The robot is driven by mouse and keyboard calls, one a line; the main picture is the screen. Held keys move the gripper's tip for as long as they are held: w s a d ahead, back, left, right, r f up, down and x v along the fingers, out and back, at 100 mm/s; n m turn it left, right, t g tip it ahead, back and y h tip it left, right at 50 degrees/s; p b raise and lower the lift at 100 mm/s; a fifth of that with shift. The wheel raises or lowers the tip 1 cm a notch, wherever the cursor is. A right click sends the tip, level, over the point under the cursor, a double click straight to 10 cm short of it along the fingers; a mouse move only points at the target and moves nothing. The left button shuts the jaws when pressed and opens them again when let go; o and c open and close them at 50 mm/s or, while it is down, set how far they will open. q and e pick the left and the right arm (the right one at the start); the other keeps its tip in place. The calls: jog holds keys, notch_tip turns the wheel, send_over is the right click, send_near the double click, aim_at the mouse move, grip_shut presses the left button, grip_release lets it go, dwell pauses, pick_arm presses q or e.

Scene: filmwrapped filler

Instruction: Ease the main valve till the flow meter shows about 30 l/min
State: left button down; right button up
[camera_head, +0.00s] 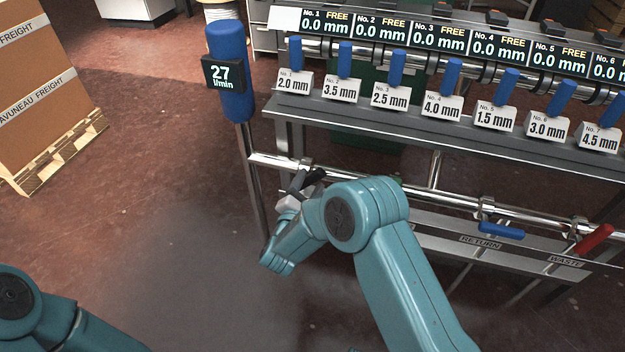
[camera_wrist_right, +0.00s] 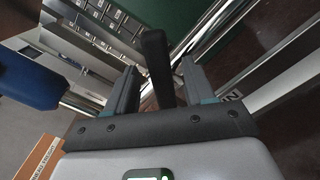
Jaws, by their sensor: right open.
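The flow meter (camera_head: 222,75) is a black display on a blue post at the upper left in the head view; it reads 27 l/min. My right gripper (camera_head: 300,188) is at the left end of the chrome pipe, partly hidden behind my arm. In the right wrist view, my right gripper (camera_wrist_right: 158,75) is open, with one finger on each side of a black lever (camera_wrist_right: 155,50), apparently the main valve's handle. The lever stands between the fingers; I cannot tell whether either touches it. My left arm shows at the lower left of the head view, its gripper out of frame.
A rack (camera_head: 440,125) carries several blue levers, size tags and displays reading 0.0 mm FREE. Below, a blue handle (camera_head: 501,231) sits by RETURN and a red handle (camera_head: 593,239) by WASTE. A carton (camera_head: 40,95) on a pallet stands left. The floor between is clear.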

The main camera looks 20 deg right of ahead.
aim_at(312, 182)
pick_arm(q)
jog(key=shift+w+a+f, duration=0.1)
jog(key=shift+w+f, duration=0.05)
jog(key=shift+f, duration=0.25)
pick_arm(e)
jog(key=shift+x, duration=1.6)
grip_shut()
jog(key=f+m+b, duration=0.1)
jog(key=b, duration=0.1)
jog(key=shift+s+d+b, duration=0.1)
jog(key=shift+s+b, duration=0.05)
jog(key=shift+b, duration=0.2)
jog(key=shift+r, duration=0.25)
pick_arm(q)
jog(key=shift+w+a+f+t, duration=0.1)
jog(key=shift+w+f+t, duration=0.1)
jog(key=shift+w+f, duration=0.35)
jog(key=shift+w+a+f+t, duration=0.1)
jog(key=shift+w+f+t, duration=0.2)
jog(key=shift+f, duration=0.35)
pick_arm(e)
grip_release()
